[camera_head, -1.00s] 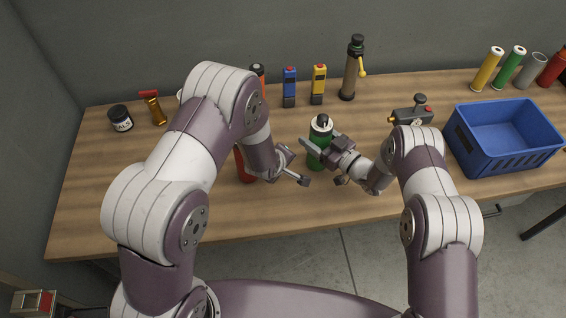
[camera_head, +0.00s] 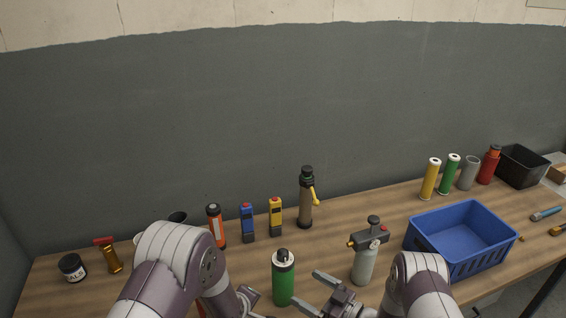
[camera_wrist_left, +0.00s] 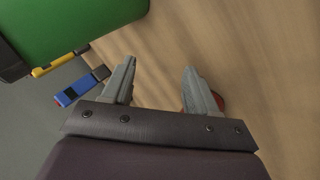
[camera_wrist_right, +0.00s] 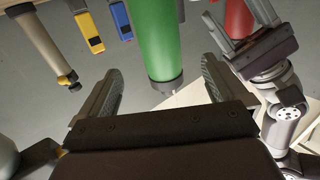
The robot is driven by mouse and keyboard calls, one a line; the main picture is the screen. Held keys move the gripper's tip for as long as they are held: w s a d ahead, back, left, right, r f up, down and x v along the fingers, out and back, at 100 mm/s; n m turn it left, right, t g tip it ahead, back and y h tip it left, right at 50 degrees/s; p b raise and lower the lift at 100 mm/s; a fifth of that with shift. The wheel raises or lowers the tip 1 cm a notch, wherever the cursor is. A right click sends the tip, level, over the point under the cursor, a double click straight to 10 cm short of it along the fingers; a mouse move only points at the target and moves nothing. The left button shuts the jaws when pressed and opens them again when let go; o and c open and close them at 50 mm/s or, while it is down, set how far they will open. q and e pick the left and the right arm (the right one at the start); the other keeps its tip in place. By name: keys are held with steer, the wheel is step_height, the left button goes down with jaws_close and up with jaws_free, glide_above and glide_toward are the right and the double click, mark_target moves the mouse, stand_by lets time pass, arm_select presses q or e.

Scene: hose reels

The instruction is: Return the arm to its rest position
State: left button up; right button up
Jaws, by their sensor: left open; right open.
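My right gripper (camera_head: 307,289) is open and empty, low in the head view, just right of an upright green cylinder (camera_head: 284,284) with a black and white top. In the right wrist view the fingers (camera_wrist_right: 162,68) are apart and the green cylinder (camera_wrist_right: 165,35) stands ahead, beyond the fingertips. My left gripper (camera_wrist_left: 157,68) is open in the left wrist view, with bare wood between its fingers. The green cylinder (camera_wrist_left: 70,25) fills that view's upper left. A red object (camera_wrist_left: 219,101) shows partly behind the right finger. In the head view the left gripper is mostly cut off at the bottom edge.
On the wooden table stand a grey bottle (camera_head: 364,268) and a blue crate (camera_head: 470,262) at right. An orange (camera_head: 216,228), a blue (camera_head: 247,226) and a yellow device (camera_head: 276,218) stand behind, with a brown tube (camera_head: 305,205). A black jar (camera_head: 72,267) is at left.

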steer(key=w+d+r+m+g+h, duration=0.1)
steer(key=w+d+r+m+h, duration=0.1)
steer(key=d+r+m+h, duration=0.6)
arm_select(q)
steer(key=s+a+r+m+g, duration=0.2)
steer(key=s+a+r+m, duration=0.2)
steer(key=s+r, duration=0.3)
steer(key=s+a+r+m+g+y, duration=0.1)
steer(key=s+a+r+m+g, duration=0.2)
steer(key=s, duration=1)
step_height(320, 180, up, 6)
steer(key=a+m, duration=0.2)
steer(key=m, duration=0.2)
steer(key=shift+s+a+f+g, duration=0.2)
steer(key=shift+f+g, duration=0.05)
steer(key=shift+g, duration=0.05)
arm_select(e)
steer(key=s+d+r+m+g+h, duration=0.1)
steer(key=s+r+g+h, duration=0.1)
steer(key=s, duration=1)
steer(key=s+d+r+m+g+h, duration=0.1)
steer(key=s+r+g+h, duration=0.2)
steer(key=s, duration=1)
steer(key=g+h, duration=0.1)
steer(key=g, duration=0.2)
steer(key=shift+d+m+h, duration=0.3)
arm_select(q)
steer(key=shift+s, duration=0.15)
arm_select(e)
steer(key=shift+s, duration=0.15)
